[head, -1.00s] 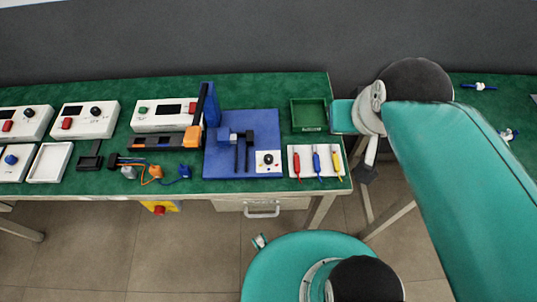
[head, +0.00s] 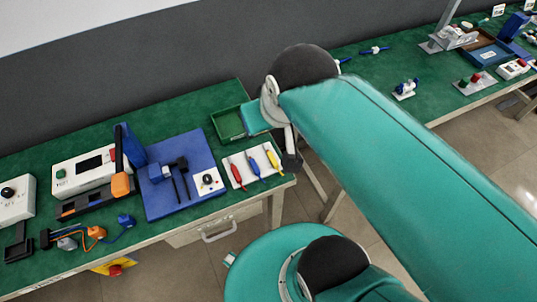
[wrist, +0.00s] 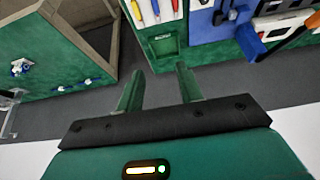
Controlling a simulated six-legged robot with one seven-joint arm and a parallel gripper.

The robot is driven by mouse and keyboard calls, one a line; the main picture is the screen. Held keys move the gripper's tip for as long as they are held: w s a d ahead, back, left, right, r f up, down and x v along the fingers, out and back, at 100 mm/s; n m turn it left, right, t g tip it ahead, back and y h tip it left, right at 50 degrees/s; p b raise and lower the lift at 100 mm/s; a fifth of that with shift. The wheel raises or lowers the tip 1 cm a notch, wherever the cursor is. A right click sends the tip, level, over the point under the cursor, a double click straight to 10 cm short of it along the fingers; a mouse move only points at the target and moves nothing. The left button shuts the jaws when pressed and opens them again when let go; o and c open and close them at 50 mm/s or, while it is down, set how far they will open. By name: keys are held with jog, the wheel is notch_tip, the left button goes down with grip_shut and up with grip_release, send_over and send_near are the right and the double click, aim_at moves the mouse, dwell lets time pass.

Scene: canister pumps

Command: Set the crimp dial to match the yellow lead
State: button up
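The crimp dial (head: 207,180) is a black knob on a small white plate at the front right corner of a blue base. The base carries a blue and black tool (head: 170,170). The yellow lead (head: 272,157) lies on a white tray (head: 235,178), right of a blue and a red lead. In the wrist view the yellow lead (wrist: 137,10) is at the top edge, with the dial plate (wrist: 238,14) to its right. My gripper (wrist: 157,68) is open and empty, its fingers apart and touching nothing. It is clear of the dial.
An empty green bin (head: 228,124) stands behind the lead tray, close to my arm. A white box with a black screen (head: 90,164) and an orange-tipped bar (head: 122,185) stand left of the base. Another bench with parts (head: 480,75) is at right.

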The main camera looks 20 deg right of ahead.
jog(key=shift+o, duration=0.2)
dwell(0.7)
jog(key=shift+o, duration=1)
jog(key=shift+a, duration=0.1)
